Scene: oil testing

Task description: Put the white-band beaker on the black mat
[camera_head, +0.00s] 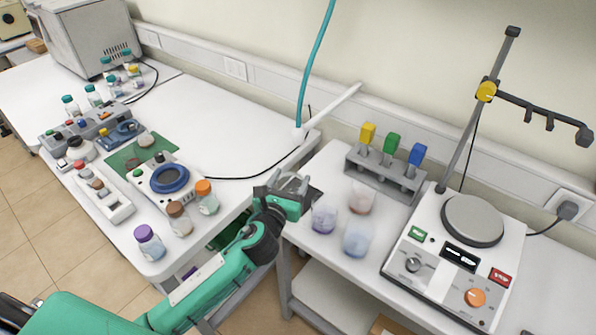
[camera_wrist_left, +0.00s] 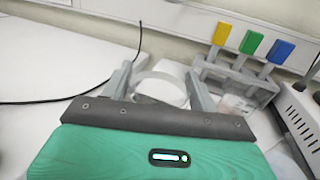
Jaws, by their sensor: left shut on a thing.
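In the left wrist view, the white-band beaker (camera_wrist_left: 163,88), a pale round vessel, sits between the fingers of the left gripper (camera_wrist_left: 158,80). A dark patch (camera_head: 315,196) shows just right of the gripper; I cannot tell whether it is the black mat or part of my gripper. My right gripper is not in view.
A purple-tinted beaker (camera_head: 323,219), a reddish one (camera_head: 361,198) and a blue-tinted one (camera_head: 357,239) stand close by on the right table. Behind them is a grey rack (camera_head: 384,180) with coloured-handled tools. A hotplate stirrer (camera_head: 455,262) stands at right.

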